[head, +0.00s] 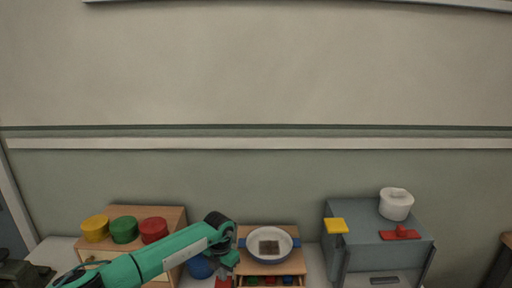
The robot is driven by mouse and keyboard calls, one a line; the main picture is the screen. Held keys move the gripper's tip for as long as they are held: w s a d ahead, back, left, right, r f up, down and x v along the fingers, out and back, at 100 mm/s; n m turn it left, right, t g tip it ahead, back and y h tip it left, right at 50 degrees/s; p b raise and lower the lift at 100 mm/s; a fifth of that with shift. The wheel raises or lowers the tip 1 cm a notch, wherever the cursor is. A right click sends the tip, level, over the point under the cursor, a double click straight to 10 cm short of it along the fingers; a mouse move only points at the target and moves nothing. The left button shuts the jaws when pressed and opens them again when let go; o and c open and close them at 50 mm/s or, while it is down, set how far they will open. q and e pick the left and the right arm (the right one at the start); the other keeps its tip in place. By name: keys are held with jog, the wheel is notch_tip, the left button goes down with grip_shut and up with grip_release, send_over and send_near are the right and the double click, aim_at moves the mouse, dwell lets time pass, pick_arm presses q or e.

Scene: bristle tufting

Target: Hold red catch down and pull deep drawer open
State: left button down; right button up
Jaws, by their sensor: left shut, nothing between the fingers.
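A blue-grey cabinet (350,212) stands at the right. A red catch (400,232) with a raised tab lies on its top, near the front right edge. The cabinet's front shows a grey handle plate (384,280) low down, cut off by the bottom edge of the view; the front looks closed. My left gripper (228,265) is shut and empty, pointing down well to the left of the cabinet, at the end of the green arm. It is apart from the catch and the handle. Its tips are near the bottom edge and hard to make out. My right gripper is not in view.
A yellow tab (336,225) and a white lidded pot (396,204) are on the cabinet top. A white and blue bowl (283,238) sits on a wooden rack in the middle. A wooden box with yellow (95,229), green (124,230) and red (153,230) round lids stands left.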

pick_arm(q)
notch_tip(320, 180, up, 8)
jog(key=shift+f, duration=0.2)
dwell(0.8)
jog(key=shift+r, duration=0.1)
notch_tip(320, 180, up, 12)
dwell(0.6)
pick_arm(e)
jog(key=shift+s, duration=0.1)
